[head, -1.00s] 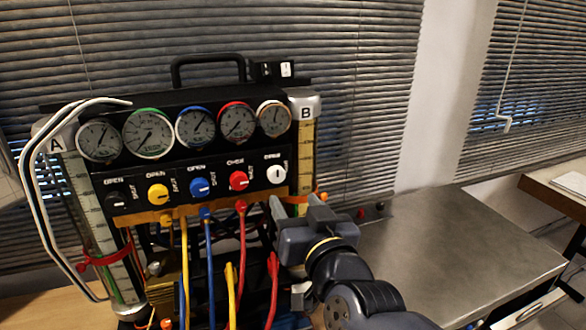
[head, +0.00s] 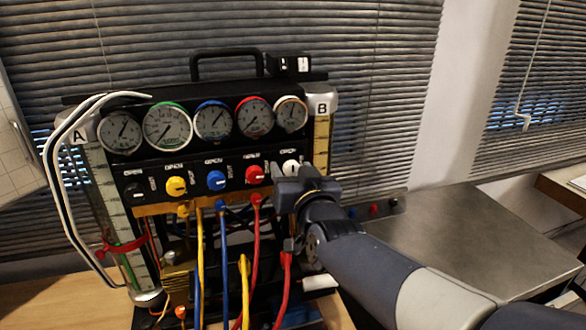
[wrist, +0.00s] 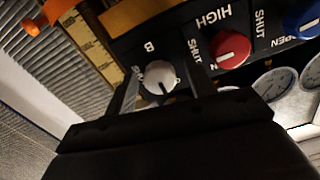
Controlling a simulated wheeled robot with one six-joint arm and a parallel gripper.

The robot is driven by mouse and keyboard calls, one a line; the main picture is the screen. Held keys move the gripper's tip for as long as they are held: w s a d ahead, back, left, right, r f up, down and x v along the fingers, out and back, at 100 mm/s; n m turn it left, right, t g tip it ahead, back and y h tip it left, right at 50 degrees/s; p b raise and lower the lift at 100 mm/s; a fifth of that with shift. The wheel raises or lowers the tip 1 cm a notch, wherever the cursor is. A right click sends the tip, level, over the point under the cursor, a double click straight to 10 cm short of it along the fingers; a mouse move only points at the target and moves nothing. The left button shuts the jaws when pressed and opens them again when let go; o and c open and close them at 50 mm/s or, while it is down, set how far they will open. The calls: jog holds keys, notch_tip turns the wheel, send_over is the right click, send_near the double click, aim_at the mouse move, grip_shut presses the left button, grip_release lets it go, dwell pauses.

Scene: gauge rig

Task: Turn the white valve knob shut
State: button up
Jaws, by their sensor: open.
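The white valve knob (head: 291,167) is the rightmost in the row on the black gauge panel (head: 150,208). My gripper (head: 290,174) is in front of it with its fingers pointing at the panel, partly covering the knob's lower part. In the wrist view the white knob (wrist: 160,76) lies between the two open fingers, with a gap on each side. A dark pointer mark shows on its face. Whether the fingertips reach the knob's depth is hard to tell. The gripper is open and holds nothing.
The red knob (head: 255,174) is close on the left, then blue (head: 216,180) and yellow (head: 176,186) knobs. Gauges (head: 254,117) sit above. Coloured hoses (head: 244,280) hang below. Cylinder B (head: 321,140) stands close on the right. A bare metal table (head: 450,240) lies at right.

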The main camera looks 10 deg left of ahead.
jog(key=shift+w, duration=0.1)
jog(key=c, duration=1)
jog(key=shift+o, duration=0.2)
jog(key=shift+f+b, duration=0.1)
jog(key=shift+b, duration=0.25)
jog(key=m+b, duration=0.3)
jog(key=shift+f, duration=0.15)
jog(key=m+b, duration=0.3)
jog(key=m, duration=0.1)
jog(key=shift+b, duration=0.4)
jog(key=m+b, duration=0.2)
jog(key=m, duration=0.3)
jog(key=shift+m, duration=0.4)
jog(key=shift+r+m+b, duration=0.2)
jog(key=shift+m+b, duration=0.3)
jog(key=shift+m, duration=2.1)
